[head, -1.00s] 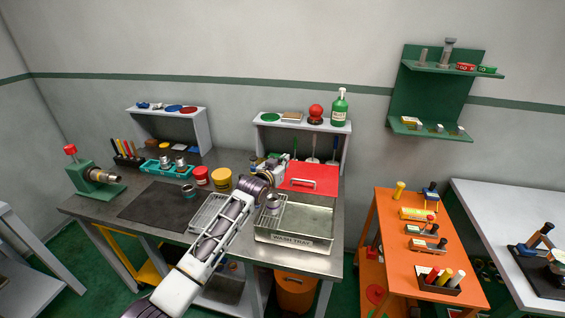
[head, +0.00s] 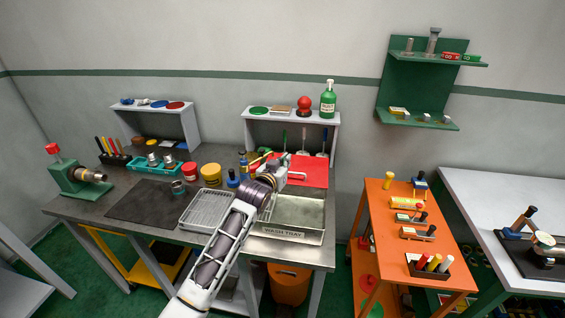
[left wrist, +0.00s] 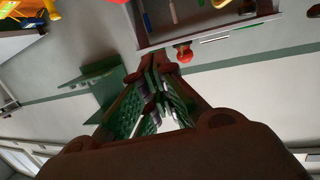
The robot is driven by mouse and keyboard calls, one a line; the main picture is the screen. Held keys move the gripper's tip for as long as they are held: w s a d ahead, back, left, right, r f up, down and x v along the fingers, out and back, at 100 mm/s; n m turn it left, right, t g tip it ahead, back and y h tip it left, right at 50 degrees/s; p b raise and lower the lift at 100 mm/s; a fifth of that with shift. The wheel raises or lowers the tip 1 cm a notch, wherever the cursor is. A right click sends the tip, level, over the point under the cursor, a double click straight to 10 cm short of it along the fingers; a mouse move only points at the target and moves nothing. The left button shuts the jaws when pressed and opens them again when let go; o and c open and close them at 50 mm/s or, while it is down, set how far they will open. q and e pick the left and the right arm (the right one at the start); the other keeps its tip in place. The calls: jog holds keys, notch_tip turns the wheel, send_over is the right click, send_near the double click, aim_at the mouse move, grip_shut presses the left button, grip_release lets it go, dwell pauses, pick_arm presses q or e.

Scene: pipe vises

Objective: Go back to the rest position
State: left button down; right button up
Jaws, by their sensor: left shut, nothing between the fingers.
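My left arm comes up from the bottom of the head view, and its gripper (head: 284,166) is above the back of the bench, in front of the red panel. In the left wrist view the two fingers (left wrist: 160,75) meet at their tips, shut with nothing between them. My right gripper is in neither view.
The wash tray (head: 284,237) and wire rack (head: 203,211) sit on the bench below the arm. A small shelf (head: 291,115) with a red ball (head: 304,104) and green bottle (head: 328,98) stands behind. An orange cart (head: 383,225) stands right, with floor between.

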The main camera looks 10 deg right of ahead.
pick_arm(q)
jog(key=shift+s, duration=0.1)
dwell(0.3)
jog(key=s+a+f+n+g+y, duration=0.3)
jog(key=s+a+f+g+y, duration=0.15)
jog(key=s+a+f, duration=1.2)
jog(key=s+a+f+g+y, duration=0.1)
jog(key=s+a+f+g, duration=0.1)
jog(key=s+a, duration=0.45)
jog(key=s+a+f+g+y, duration=0.1)
jog(key=s+a+g, duration=0.15)
jog(key=s, duration=0.65)
jog(key=s+a+f+g+y, duration=0.1)
jog(key=s+a+f+g, duration=0.1)
jog(key=s+a, duration=0.5)
jog(key=s+d+f+g, duration=0.1)
jog(key=s+f, duration=0.1)
jog(key=f, duration=1.4)
jog(key=s+f, duration=0.2)
jog(key=f, duration=1.5)
jog(key=s+a+f, duration=0.2)
jog(key=s+f, duration=0.8)
jog(key=s, duration=0.1)
jog(key=s+a+f+g, duration=0.1)
jog(key=s+f, duration=0.8)
jog(key=s, duration=0.2)
jog(key=shift+a+f, duration=0.35)
jog(key=shift+a, duration=0.05)
